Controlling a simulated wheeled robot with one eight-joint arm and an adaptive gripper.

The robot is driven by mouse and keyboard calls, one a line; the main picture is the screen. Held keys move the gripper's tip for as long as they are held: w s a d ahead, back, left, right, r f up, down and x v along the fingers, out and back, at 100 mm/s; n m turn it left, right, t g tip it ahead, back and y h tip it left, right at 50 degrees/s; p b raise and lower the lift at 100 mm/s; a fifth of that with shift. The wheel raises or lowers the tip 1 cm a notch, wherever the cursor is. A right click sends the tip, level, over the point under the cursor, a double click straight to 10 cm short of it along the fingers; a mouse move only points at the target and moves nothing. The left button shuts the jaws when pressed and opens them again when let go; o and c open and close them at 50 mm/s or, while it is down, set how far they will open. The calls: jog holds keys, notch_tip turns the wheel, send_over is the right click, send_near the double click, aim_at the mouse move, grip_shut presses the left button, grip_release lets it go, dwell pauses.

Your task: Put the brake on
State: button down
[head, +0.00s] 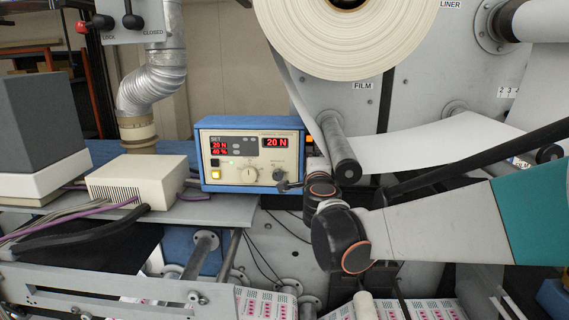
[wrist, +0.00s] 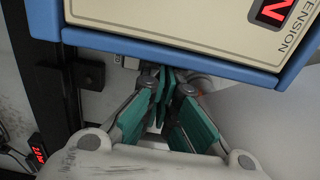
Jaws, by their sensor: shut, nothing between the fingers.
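A blue-framed control box (head: 250,153) stands on the bench in the head view, with a cream front panel and red readouts of 20 N and 40 %. I cannot read which control is the brake. My gripper (head: 286,186) is at the box's lower right corner, partly hidden by my wrist. In the wrist view the gripper (wrist: 165,78) has its green-padded fingers shut and empty, close to the box's blue edge (wrist: 170,48); contact cannot be told.
A large white roll (head: 350,35) hangs above, with a film web (head: 430,150) running right over a dark-ended roller (head: 340,150). A beige vented box (head: 135,182) with cables stands left. A panel with a red-knobbed lever (head: 103,22) is at upper left.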

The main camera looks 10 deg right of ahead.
aim_at(309, 149)
jog(key=w, duration=0.2)
jog(key=w+d, duration=0.1)
jog(key=w, duration=0.1)
jog(key=shift+w+p, duration=0.2)
jog(key=shift+p, duration=0.2)
jog(key=shift+w, duration=0.15)
